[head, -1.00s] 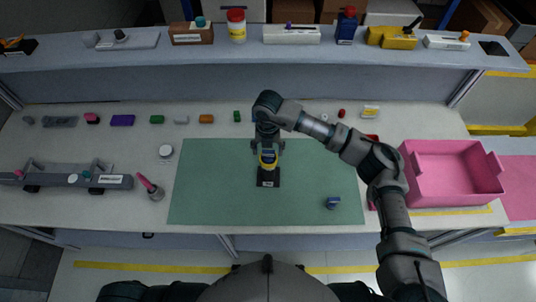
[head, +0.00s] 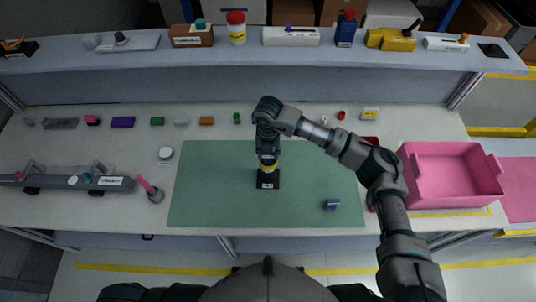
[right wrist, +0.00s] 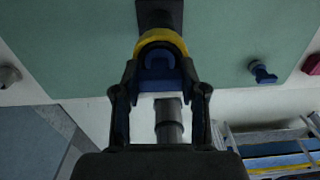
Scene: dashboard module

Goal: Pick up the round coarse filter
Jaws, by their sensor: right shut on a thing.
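The round coarse filter, a round yellow-rimmed part with a blue body, shows in the right wrist view (right wrist: 162,46) between the fingers. My right gripper (right wrist: 160,82) is shut on its blue part. In the head view the right gripper (head: 267,150) points down over the green mat, and the yellow rim is mostly hidden beneath it. A black stand with a white label (head: 268,181) is directly under the held part. I cannot tell whether the part still touches the stand. My left gripper is not in view.
The green mat (head: 215,190) is mostly clear. A small blue part (head: 332,204) lies at its right. A pink bin (head: 452,174) stands at the right, a grey fixture (head: 70,181) at the left. Several small coloured parts line the table behind, below a raised shelf (head: 200,65).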

